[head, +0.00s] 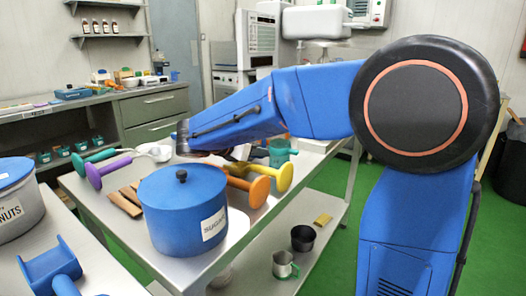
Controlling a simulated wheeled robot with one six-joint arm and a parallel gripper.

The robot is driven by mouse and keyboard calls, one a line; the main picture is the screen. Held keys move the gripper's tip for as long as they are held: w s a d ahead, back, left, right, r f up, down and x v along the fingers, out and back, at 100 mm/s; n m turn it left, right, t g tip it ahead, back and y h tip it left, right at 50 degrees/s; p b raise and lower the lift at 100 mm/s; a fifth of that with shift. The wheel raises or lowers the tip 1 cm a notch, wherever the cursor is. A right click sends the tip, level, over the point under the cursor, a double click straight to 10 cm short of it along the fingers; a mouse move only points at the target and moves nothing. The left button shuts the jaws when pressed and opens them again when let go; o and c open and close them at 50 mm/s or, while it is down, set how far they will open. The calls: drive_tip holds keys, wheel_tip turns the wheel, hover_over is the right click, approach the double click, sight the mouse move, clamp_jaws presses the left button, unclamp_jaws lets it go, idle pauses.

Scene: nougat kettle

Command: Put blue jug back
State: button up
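I cannot make out a clearly blue jug. A teal jug (279,152) with a side handle stands on the metal table (247,222), just past my blue arm and partly hidden by it. My gripper (240,153) is mostly hidden behind and below my forearm, over the far part of the table near the teal jug. I cannot tell whether it is open or holds anything.
A lidded blue sugar pot (182,212) stands at the table's near side. Purple (94,176), teal (80,164), yellow (284,177) and orange (258,190) tools lie around it. A blue scoop (50,265) is lower left. A metal mug (284,265) and black pot (303,238) occupy the lower shelf.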

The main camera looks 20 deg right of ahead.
drive_tip(key=shift+r, duration=0.1)
drive_tip(key=v, duration=1.2)
drive_tip(key=shift+r, duration=0.1)
